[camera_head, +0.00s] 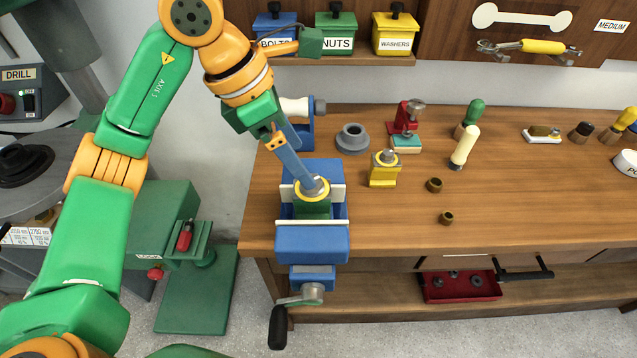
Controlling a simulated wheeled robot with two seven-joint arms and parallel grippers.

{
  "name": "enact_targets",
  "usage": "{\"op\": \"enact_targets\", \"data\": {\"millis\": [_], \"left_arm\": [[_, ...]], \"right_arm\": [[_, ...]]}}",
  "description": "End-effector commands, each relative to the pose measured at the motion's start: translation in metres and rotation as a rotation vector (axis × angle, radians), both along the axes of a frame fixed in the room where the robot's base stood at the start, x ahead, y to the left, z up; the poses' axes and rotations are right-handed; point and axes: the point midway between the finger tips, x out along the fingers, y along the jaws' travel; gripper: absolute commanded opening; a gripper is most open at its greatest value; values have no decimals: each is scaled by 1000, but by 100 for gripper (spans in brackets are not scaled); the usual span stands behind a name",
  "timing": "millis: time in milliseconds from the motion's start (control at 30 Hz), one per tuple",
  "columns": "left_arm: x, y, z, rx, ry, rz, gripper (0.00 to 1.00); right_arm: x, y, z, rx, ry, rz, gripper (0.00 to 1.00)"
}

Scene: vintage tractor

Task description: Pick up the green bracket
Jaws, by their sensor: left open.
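The green bracket (313,209) sits between the jaws of the blue vise (312,243) at the front left of the bench. A yellow ring and a grey round part are on top of it. My left gripper (308,181) reaches down from above, its blue-grey fingers right at the grey part. The gripper is open; the fingers overlap the grey part in this view, and I cannot tell whether they touch it. The lower part of the bracket is hidden in the vise. My right gripper is not in view.
A grey flanged part (352,138), small brown rings (434,184) and handled tools (465,147) lie nearby. The vise handle (278,327) hangs in front. The bench's front right is clear.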

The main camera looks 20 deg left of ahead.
Motion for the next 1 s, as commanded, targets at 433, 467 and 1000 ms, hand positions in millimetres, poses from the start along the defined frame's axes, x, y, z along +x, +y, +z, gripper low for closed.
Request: {"op": "enact_targets", "data": {"millis": [433,467,1000], "left_arm": [[2,-19,-51,-3,1,0,92],[2,-19,-51,-3,1,0,92],[2,-18,-51,-3,1,2,0]], "right_arm": [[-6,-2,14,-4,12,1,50],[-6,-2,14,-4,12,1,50],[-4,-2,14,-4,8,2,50]]}}
